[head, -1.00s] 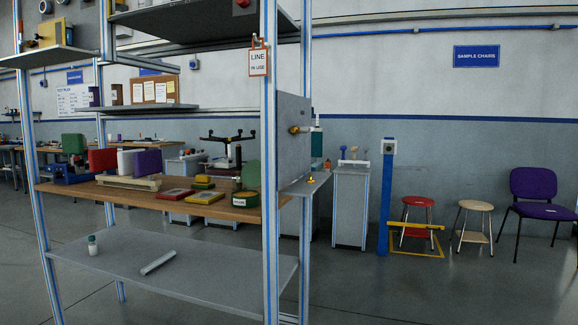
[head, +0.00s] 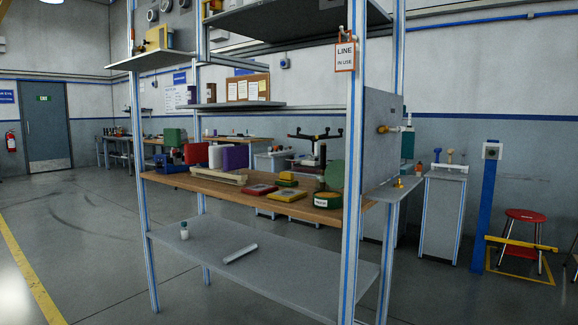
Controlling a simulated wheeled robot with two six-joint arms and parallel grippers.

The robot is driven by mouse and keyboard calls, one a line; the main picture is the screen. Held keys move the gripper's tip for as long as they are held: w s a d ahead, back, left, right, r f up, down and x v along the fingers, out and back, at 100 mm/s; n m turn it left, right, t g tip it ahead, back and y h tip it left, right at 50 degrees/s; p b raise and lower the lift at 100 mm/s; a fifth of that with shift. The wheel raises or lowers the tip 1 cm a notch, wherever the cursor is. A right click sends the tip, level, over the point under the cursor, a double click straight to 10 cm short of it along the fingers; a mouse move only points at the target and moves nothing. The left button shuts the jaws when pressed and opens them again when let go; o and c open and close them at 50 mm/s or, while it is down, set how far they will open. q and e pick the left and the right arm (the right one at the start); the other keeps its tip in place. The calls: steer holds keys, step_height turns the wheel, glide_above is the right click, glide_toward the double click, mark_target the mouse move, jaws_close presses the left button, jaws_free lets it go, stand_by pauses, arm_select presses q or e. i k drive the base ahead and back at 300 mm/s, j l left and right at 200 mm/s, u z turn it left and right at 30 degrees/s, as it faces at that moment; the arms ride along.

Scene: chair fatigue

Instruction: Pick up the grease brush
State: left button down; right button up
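I cannot make out a grease brush for certain in the head view. A round green tin (head: 328,200) with a white label stands at the right front of the wooden shelf (head: 216,189); its label is too small to read surely. A green disc stands upright just behind it. Several small upright tools (head: 450,157) stand on a grey cabinet behind the rack; I cannot tell what they are. Neither of my grippers is in view.
The tall metal rack (head: 352,240) fills the middle. Its lower grey shelf (head: 290,268) holds a white bottle (head: 184,231) and a pale tube (head: 240,253). A red stool (head: 525,216) stands beyond a blue post (head: 487,210) at right. The floor at left is open.

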mark_target(323, 146)
steer(key=i+z, duration=0.1)
steer(key=z, duration=0.25)
steer(key=i+z, duration=0.4)
steer(key=i, duration=0.15)
steer(key=i+z, duration=0.45)
steer(key=i+j, duration=0.05)
